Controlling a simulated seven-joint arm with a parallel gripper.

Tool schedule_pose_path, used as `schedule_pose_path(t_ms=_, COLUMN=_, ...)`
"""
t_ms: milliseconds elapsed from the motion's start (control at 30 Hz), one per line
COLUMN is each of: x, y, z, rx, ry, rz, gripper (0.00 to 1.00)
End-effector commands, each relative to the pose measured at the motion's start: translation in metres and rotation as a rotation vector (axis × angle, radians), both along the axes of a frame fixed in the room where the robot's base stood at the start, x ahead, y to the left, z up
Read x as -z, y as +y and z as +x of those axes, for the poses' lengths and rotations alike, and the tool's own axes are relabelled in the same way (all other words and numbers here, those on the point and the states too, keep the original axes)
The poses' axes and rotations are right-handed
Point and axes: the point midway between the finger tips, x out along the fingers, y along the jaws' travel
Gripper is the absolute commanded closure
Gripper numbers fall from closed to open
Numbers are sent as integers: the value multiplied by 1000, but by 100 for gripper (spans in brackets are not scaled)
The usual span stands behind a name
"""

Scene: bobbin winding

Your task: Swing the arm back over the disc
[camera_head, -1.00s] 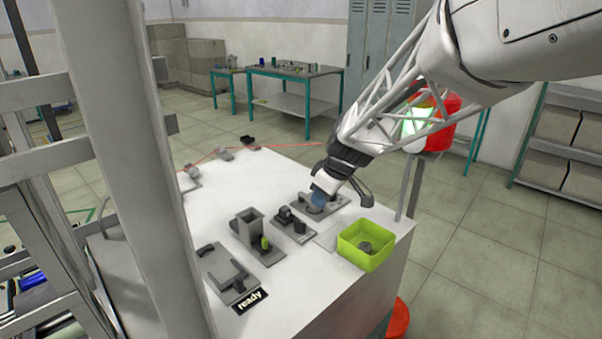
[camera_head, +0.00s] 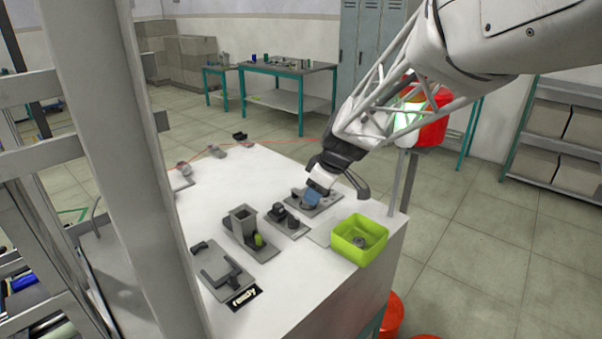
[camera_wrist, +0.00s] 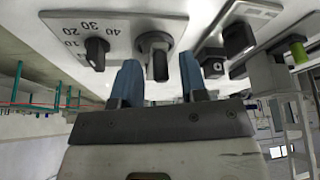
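A grey plate with a dial (camera_head: 331,199) lies near the far right edge of the white table. In the wrist view, the plate (camera_wrist: 62,20) carries a round grey disc (camera_wrist: 150,38) with a short black arm (camera_wrist: 160,62) lying across its edge. A black knob (camera_wrist: 96,54) beside it has numbers from 10 to 40. My gripper (camera_wrist: 160,70) has blue fingers, one on each side of the black arm's end. A gap shows between the arm and each finger. In the head view, my gripper (camera_head: 312,198) is low over the plate and hides part of it.
A lime-green bin (camera_head: 347,249) with a small grey part in it stands at the table's right edge. Fixtures (camera_head: 286,220) and a block with a slot (camera_head: 242,222) stand left of the plate.

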Motion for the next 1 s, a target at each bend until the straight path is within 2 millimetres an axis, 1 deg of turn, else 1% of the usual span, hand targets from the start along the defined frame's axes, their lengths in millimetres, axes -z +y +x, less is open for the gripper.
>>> schedule_pose_path(t_ms=200, x=-1, y=0, z=0, rx=0, ry=0, rz=0, gripper=60)
schedule_pose_path(t_ms=367, x=-9, y=-3, z=-2, rx=1, ry=-1, rz=1, gripper=60)
schedule_pose_path(t_ms=800, x=-57, y=-20, z=-12, rx=1, ry=-2, rz=0, gripper=60)
schedule_pose_path(t_ms=1000, x=-70, y=-25, z=-15, rx=0, ry=-1, rz=0, gripper=60)
